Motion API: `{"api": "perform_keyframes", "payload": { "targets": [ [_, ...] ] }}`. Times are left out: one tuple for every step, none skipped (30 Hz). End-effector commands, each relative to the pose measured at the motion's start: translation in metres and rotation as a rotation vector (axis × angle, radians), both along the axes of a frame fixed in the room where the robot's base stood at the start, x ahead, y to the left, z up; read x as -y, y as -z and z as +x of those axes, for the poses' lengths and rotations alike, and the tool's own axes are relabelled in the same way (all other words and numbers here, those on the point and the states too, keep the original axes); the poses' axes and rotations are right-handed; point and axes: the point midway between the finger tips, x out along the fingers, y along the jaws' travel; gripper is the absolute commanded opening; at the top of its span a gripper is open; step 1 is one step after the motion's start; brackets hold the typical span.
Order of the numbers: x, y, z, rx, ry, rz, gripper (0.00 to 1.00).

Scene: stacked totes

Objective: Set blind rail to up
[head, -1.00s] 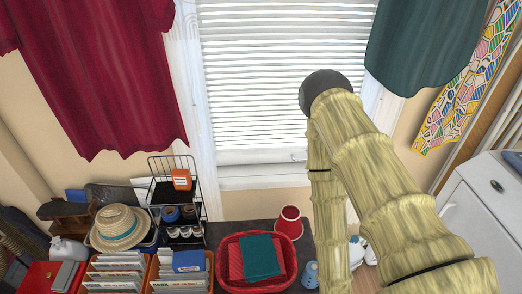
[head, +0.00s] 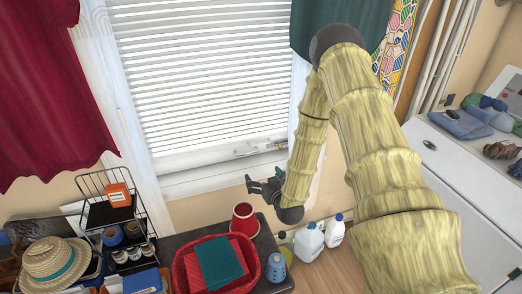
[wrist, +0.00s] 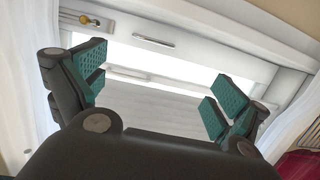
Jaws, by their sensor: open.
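The white slatted blind (head: 205,80) covers most of the window in the head view, hanging low. Its pale bottom edge, with the rail (head: 200,153), lies just above the sill. A small handle (head: 250,151) sticks out there at the right. My gripper (head: 258,184) is just below this handle, in front of the wall and apart from the rail. In the wrist view my gripper (wrist: 155,88) is open and empty, with teal pads spread apart. A metal handle (wrist: 153,41) on a white bar shows beyond the fingers; I cannot tell whether that bar is the blind rail.
A red cup (head: 244,219), a red basket (head: 190,272) with cloths and white bottles (head: 310,241) stand below. A wire rack (head: 112,213) is at left. Red (head: 45,90) and teal (head: 330,25) curtains flank the window. A white cabinet (head: 455,165) stands at right.

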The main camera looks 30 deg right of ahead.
Motion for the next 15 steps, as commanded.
{"api": "perform_keyframes", "payload": {
  "targets": [
    [0.016,-0.010,0.009,0.060,0.019,-0.013,0.98],
    [0.023,-0.017,0.012,0.090,0.027,-0.022,0.98],
    [0.031,-0.025,0.016,0.122,0.036,-0.032,0.98],
    [0.036,-0.030,0.018,0.143,0.042,-0.038,0.98],
    [0.041,-0.034,0.020,0.160,0.045,-0.044,0.98],
    [0.045,-0.039,0.021,0.178,0.049,-0.049,0.98],
    [0.047,-0.041,0.022,0.188,0.052,-0.051,0.98],
    [0.049,-0.043,0.024,0.195,0.054,-0.054,0.98],
    [0.051,-0.045,0.025,0.200,0.056,-0.055,0.98],
    [0.052,-0.046,0.027,0.203,0.057,-0.057,0.98],
    [0.052,-0.046,0.029,0.204,0.057,-0.057,0.98],
    [0.053,-0.047,0.033,0.205,0.057,-0.059,0.98],
    [0.054,-0.047,0.036,0.205,0.057,-0.059,0.98],
    [0.055,-0.047,0.039,0.204,0.056,-0.058,0.98],
    [0.056,-0.047,0.045,0.203,0.056,-0.058,0.98]
  ]
}}
